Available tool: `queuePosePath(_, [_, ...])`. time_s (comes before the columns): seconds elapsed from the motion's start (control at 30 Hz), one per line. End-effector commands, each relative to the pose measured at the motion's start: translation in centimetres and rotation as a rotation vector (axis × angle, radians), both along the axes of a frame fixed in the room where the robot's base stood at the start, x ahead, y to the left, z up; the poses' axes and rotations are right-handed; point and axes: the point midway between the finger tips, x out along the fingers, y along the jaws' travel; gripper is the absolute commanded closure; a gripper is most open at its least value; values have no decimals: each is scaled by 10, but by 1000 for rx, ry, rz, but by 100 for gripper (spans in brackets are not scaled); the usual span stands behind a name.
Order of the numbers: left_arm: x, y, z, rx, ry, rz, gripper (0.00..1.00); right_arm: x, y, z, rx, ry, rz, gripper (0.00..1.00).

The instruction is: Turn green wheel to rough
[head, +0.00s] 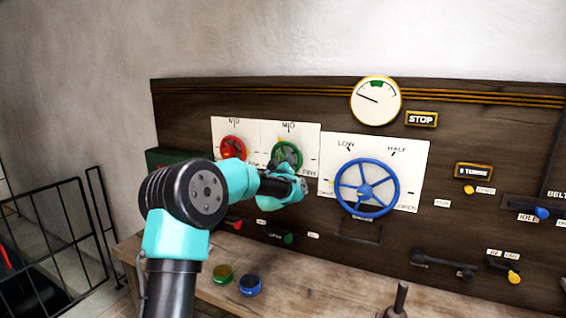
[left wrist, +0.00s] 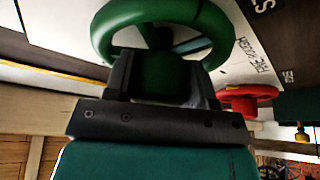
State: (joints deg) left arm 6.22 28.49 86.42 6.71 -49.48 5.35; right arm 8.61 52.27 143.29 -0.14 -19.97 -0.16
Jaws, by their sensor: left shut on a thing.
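The green wheel (head: 287,150) is mounted on a white plate (head: 309,143) on the dark wooden panel, partly hidden by my left arm in the head view. In the left wrist view the green wheel (left wrist: 213,22) fills the top middle. My left gripper (left wrist: 163,75) is shut on the green wheel, its dark fingers on either side of the near part of the wheel. Lettering on the plate is upside down there and I cannot read a rough mark for certain. In the head view the left gripper (head: 291,178) is mostly hidden behind its wrist. My right gripper is not in view.
A red wheel (head: 233,149) sits close to the left and a larger blue wheel (head: 366,187) to the right. A gauge (head: 376,101) is above. Green (head: 222,273) and blue (head: 250,285) round pieces lie on the wooden bench below. Levers stick out at right.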

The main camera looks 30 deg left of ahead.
Motion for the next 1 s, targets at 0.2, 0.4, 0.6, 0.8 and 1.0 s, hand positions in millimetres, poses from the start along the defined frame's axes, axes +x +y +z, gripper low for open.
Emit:
queuePosePath(0.2, [0, -1, 1, -205, -26, 0, 73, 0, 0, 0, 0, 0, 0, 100])
queuePosePath(0.4, [0, -1, 1, -393, -48, 0, 73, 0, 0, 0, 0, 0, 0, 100])
queuePosePath(0.6, [0, -1, 2, -581, -70, 0, 73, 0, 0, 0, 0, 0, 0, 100])
queuePosePath(0.8, [0, -1, 2, -771, -93, -1, 73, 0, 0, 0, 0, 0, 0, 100])
queuePosePath(1.0, [0, -1, 2, -950, -114, -1, 73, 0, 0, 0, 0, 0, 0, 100])
